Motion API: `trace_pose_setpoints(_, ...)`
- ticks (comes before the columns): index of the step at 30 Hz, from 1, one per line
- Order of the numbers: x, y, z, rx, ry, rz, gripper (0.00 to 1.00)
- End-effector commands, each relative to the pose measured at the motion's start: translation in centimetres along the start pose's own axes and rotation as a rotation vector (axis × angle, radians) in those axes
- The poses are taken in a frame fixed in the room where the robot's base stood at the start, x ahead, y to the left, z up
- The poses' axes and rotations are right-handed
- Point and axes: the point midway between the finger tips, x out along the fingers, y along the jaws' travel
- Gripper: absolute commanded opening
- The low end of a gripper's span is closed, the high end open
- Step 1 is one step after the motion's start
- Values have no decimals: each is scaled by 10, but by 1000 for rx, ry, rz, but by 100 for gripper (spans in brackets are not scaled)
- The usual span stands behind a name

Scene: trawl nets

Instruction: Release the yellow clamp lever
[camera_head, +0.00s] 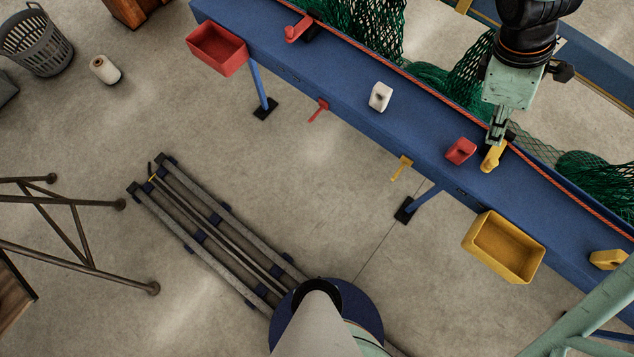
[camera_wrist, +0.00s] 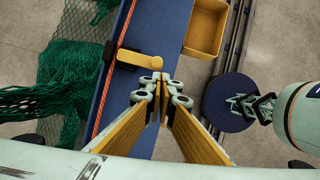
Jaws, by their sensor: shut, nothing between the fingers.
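The yellow clamp lever (camera_head: 492,158) is on top of the blue beam (camera_head: 345,83), close to the red rope along its far edge. In the wrist view the lever (camera_wrist: 138,58) lies across the beam, from a block beside the rope to a rounded end near the beam's middle. My gripper (camera_head: 494,141) is over the beam at the lever, partly in front of it in the head view. In the wrist view its fingertips (camera_wrist: 163,78) are together and empty, just beside the lever's rounded end. I cannot tell whether they touch it.
Near the lever on the beam are a red block (camera_head: 460,150) and a white block (camera_head: 380,96). A red lever (camera_head: 298,29) and a yellow block (camera_head: 607,259) are farther along. A red bin (camera_head: 217,49) and yellow bin (camera_head: 503,247) hang in front. Green net (camera_head: 470,65) hangs behind.

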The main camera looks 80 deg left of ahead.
Motion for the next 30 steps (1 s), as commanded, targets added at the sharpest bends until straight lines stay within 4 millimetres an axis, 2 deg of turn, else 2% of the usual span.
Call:
trace_pose_setpoints(1, -21, 5, -11, -16, 4, 33, 0)
trace_pose_setpoints(11, -15, 5, -11, -15, 3, 31, 0)
trace_pose_setpoints(20, 10, 5, -11, -16, 3, 30, 0)
trace_pose_setpoints(30, 52, 6, -10, -14, 3, 27, 0)
